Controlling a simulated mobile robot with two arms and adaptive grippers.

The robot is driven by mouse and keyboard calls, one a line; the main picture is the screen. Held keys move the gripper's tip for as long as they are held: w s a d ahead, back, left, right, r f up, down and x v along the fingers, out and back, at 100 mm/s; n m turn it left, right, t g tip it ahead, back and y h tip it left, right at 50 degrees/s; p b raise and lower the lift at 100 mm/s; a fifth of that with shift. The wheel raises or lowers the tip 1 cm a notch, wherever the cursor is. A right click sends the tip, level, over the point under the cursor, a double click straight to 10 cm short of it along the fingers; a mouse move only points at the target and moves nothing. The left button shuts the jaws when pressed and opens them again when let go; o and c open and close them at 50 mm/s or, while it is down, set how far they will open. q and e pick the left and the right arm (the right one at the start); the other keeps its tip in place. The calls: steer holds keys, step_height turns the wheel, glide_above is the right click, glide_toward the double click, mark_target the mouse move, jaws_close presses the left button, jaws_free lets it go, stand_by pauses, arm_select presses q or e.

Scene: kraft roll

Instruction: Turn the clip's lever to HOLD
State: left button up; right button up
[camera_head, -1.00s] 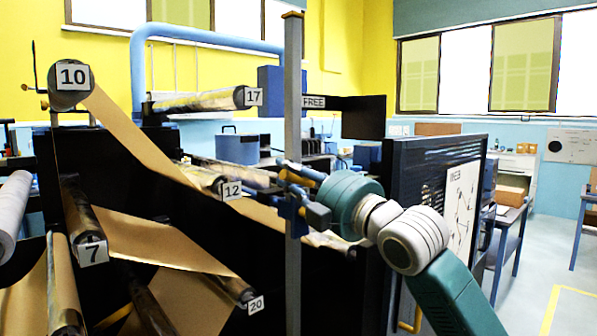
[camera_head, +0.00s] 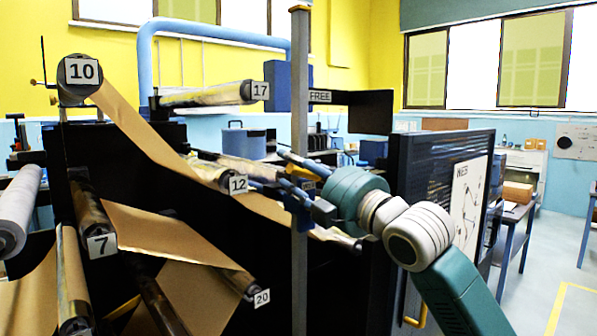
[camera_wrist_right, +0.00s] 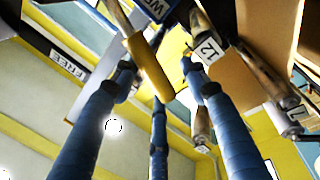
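The clip (camera_head: 291,196) is a blue block on the tall grey post (camera_head: 300,90), partly hidden by my right gripper's fingers. Its yellow lever (camera_head: 302,172) shows beside the post, and larger in the wrist view (camera_wrist_right: 150,68), where it lies slanted across the upper middle. My right gripper (camera_wrist_right: 158,85) has its blue fingers spread, with the lever between and beyond the fingertips; I cannot tell whether any finger touches it. A FREE sign (camera_head: 320,97) stands above right of the clip, and also shows in the wrist view (camera_wrist_right: 68,63). No HOLD mark is readable. My left gripper is out of view.
Rollers numbered 10 (camera_head: 82,71), 17 (camera_head: 260,91), 12 (camera_head: 238,184), 7 (camera_head: 102,244) and 20 (camera_head: 262,298) carry brown paper (camera_head: 150,130) left of and behind the post. A dark panel (camera_head: 425,165) stands right of my right gripper. Floor is open at far right.

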steer(key=shift+s+d+f, duration=0.1)
steer(key=shift+s+d, duration=0.25)
steer(key=v, duration=1.1)
steer(key=shift+a+f, duration=0.1)
steer(key=shift+a, duration=0.05)
